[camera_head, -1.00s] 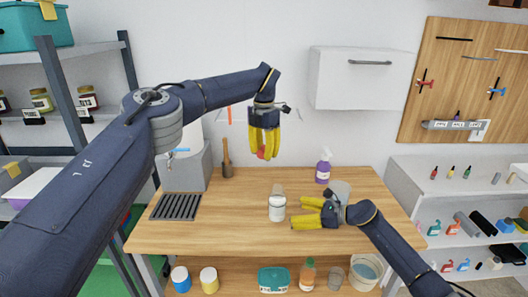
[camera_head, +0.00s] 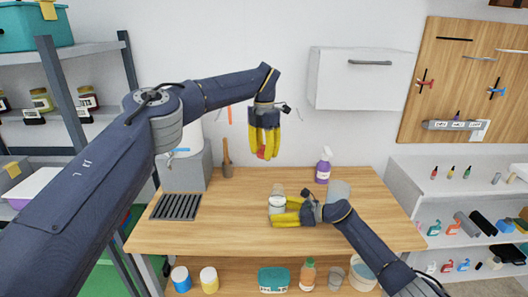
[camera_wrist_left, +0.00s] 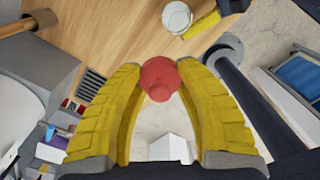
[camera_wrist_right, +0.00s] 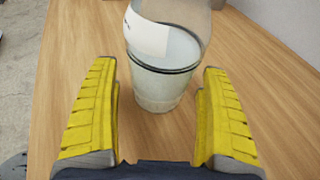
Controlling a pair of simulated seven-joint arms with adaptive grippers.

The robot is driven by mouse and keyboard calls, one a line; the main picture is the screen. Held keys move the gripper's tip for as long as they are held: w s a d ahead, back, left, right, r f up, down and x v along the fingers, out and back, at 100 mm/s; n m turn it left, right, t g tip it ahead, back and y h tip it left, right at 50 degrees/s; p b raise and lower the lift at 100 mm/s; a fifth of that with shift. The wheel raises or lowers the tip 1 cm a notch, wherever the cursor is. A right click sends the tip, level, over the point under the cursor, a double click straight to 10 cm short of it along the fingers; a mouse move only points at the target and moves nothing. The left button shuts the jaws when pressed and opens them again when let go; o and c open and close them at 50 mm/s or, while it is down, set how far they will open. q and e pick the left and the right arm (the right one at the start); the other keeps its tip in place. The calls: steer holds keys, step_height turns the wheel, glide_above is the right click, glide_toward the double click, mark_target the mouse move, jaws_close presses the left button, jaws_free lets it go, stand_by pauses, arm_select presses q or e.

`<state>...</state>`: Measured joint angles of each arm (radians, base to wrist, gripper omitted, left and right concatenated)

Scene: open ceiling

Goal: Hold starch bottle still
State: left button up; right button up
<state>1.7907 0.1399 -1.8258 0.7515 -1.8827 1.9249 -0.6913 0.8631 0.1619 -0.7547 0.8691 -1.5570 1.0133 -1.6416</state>
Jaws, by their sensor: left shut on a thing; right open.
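The starch bottle (camera_head: 277,191), a pale clear container with white contents and a white label, stands upright on the wooden table. In the right wrist view the bottle (camera_wrist_right: 161,86) is between the spread yellow fingers, with gaps on both sides. My right gripper (camera_head: 277,212) is open around it, and its fingers hide part of it in the head view. My left gripper (camera_head: 264,156) is high above the table, shut on a small red rounded thing (camera_wrist_left: 159,78). The bottle also shows from above in the left wrist view (camera_wrist_left: 176,15).
A purple spray bottle (camera_head: 323,171) stands at the back right of the table (camera_head: 230,235). A grey machine (camera_head: 186,168), a dark grate (camera_head: 175,207) and a wooden-handled tool (camera_head: 227,165) are at the left. The front middle of the table is clear.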

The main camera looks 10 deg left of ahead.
steer(key=shift+c, duration=0.4)
steer(key=c, duration=0.8)
stand_by(0.5)
arm_select(q)
glide_above(278, 186)
steer(key=shift+m, duration=0.3)
step_height(278, 186, down, 7)
steer(key=shift+r, duration=0.1)
steer(key=shift+f, duration=2.1)
